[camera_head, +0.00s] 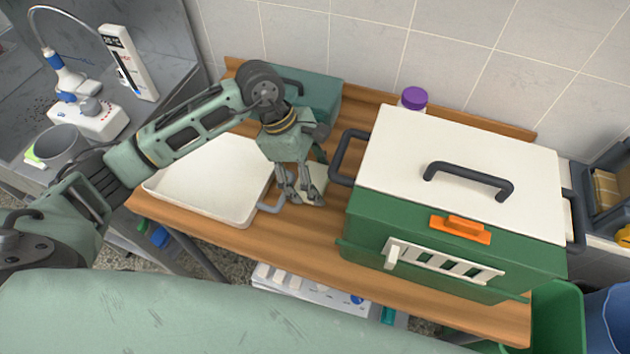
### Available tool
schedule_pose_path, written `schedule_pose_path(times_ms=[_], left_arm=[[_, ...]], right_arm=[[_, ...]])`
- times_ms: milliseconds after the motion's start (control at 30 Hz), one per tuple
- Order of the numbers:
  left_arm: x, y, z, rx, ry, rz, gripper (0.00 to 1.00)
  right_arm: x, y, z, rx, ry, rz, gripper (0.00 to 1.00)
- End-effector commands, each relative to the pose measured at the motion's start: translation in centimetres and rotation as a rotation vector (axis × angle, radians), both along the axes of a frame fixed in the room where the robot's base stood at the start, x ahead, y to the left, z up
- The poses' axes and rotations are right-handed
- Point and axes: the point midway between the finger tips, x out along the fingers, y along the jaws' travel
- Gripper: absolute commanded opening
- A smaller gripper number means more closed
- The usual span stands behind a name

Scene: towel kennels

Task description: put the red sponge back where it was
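I see no red sponge in this view. My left gripper (303,198) points down over the wooden bench, between the white tray (205,205) and the green box (440,262). Its fingers show a small gap, with a small cream-coloured piece (318,178) right at them. I cannot tell whether the fingers hold this piece or are only in front of it. The green box has a white lid (400,150) with a dark handle, and the lid is on. My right gripper is not in view.
A teal box (318,92) stands behind my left gripper, and a purple-capped jar (413,98) behind the green box. A grey cup (60,145) and white devices stand on the left counter. A green bin (558,315) is at the lower right. Bare wood shows before the tray.

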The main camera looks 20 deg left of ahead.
Motion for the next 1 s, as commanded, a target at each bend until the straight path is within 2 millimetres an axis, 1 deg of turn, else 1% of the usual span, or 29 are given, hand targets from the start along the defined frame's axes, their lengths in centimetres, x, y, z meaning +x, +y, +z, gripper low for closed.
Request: schedule_pose_path(times_ms=[133,300,367,433,667,800,833,1000], left_arm=[[-0.1,0.0,-1.1,0.001,0.004,0.001,0.5],[-0.1,-0.1,-3.5,0.0,0.004,0.0,0.5],[-0.1,-0.3,-3.7,-0.001,0.002,-0.001,0.5],[0.0,-0.4,-4.1,0.0,0.0,-0.001,0.5],[0.0,-0.3,-4.3,0.001,-0.001,-0.001,0.5],[0.0,-0.3,-4.7,0.001,-0.002,-0.001,0.5],[0.0,-0.3,-4.5,0.001,-0.002,-0.001,0.74],[0.0,-0.3,-4.5,0.001,0.0,-0.001,0.89]], right_arm=[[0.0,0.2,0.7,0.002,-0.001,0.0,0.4],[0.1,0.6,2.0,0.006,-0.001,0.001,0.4],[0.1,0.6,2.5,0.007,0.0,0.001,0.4],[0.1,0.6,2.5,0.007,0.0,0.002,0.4],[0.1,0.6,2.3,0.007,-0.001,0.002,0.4],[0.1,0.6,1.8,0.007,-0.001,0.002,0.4],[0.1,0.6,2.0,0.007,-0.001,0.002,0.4],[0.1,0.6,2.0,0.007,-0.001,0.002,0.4]])
